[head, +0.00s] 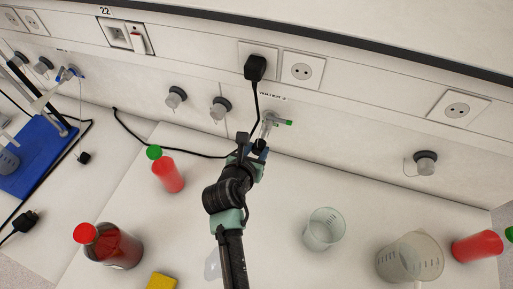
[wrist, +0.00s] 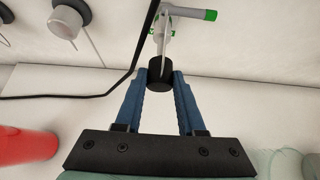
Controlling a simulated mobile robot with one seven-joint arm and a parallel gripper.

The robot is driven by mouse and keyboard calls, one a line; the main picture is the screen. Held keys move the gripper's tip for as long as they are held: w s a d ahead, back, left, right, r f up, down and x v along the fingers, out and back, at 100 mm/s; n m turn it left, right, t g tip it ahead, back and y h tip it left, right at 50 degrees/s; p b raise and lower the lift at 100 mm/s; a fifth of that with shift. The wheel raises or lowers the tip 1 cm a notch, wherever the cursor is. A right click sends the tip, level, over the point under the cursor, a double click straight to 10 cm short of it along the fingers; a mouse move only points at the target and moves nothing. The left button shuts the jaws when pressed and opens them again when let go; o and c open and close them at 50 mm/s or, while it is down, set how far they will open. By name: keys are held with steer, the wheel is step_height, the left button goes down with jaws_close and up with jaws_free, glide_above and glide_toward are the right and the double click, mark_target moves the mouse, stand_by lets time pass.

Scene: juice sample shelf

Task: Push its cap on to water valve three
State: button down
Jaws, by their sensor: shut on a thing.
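The water valve (head: 270,122) with a green-tipped handle is on the wall panel under a "WATER" label; in the wrist view the valve (wrist: 163,22) is at the top centre. My gripper (head: 259,147) is just in front of and below it. In the wrist view, the blue fingers of my gripper (wrist: 160,76) are shut on a black round cap (wrist: 160,70). The cap is in line with the valve's outlet and overlaps its end in the picture. I cannot tell whether they touch. My fingers mostly hide the cap in the head view.
A black plug (head: 255,68) hangs its cable close to the valve. Grey wall fittings (head: 221,108) are to the left. A red bottle (head: 168,174), a clear beaker (head: 324,230) and a jug (head: 409,258) stand on the bench.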

mark_target(260, 140)
steer(key=shift+w+d, duration=0.3)
steer(key=shift+w, duration=0.6)
steer(key=shift+w+d, duration=0.25)
steer(key=shift+w, duration=0.65)
stand_by(0.8)
steer(key=shift+c, duration=2.2)
jaws_free()
steer(key=shift+s, duration=0.1)
steer(key=b+v, duration=0.1)
steer(key=v, duration=1.1)
steer(key=shift+s+r, duration=0.25)
steer(key=shift+s, duration=0.05)
steer(key=shift+a, duration=0.15)
